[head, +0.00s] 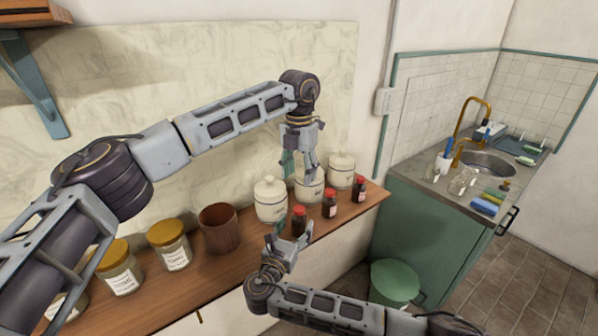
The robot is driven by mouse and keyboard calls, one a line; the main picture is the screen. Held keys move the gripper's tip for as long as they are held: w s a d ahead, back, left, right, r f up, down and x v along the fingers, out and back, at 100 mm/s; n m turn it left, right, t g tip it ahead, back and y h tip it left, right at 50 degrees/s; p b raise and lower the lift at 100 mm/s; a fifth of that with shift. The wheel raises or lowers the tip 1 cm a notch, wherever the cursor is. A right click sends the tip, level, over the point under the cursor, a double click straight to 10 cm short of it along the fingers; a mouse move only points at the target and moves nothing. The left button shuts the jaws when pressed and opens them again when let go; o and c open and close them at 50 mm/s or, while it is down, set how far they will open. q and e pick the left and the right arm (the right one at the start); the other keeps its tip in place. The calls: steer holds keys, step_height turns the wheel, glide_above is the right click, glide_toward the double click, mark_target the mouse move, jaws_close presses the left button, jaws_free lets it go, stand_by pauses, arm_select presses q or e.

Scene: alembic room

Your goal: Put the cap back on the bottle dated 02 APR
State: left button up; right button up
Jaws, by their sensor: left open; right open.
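Three small dark bottles with reddish tops and pale labels stand on the wooden shelf (225,268): a near one (299,219), a middle one (329,205) and a far one (359,188). The labels are too small to read, so I cannot tell which is dated 02 APR. I see no loose cap. My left gripper (300,168) points down, open, above and in front of the white jars. My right gripper (294,229) is open with its fingers up around or in front of the near bottle; I cannot tell if they touch it.
Three white lidded jars (270,202) stand behind the bottles. A brown cup (219,230) and several gold-lidded glass jars (169,247) stand to the left. A green bin (394,283) is on the floor; a sink counter (437,187) is at the right.

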steer(key=v, duration=0.8)
steer(key=shift+s, duration=0.3)
steer(key=shift+a, duration=0.1)
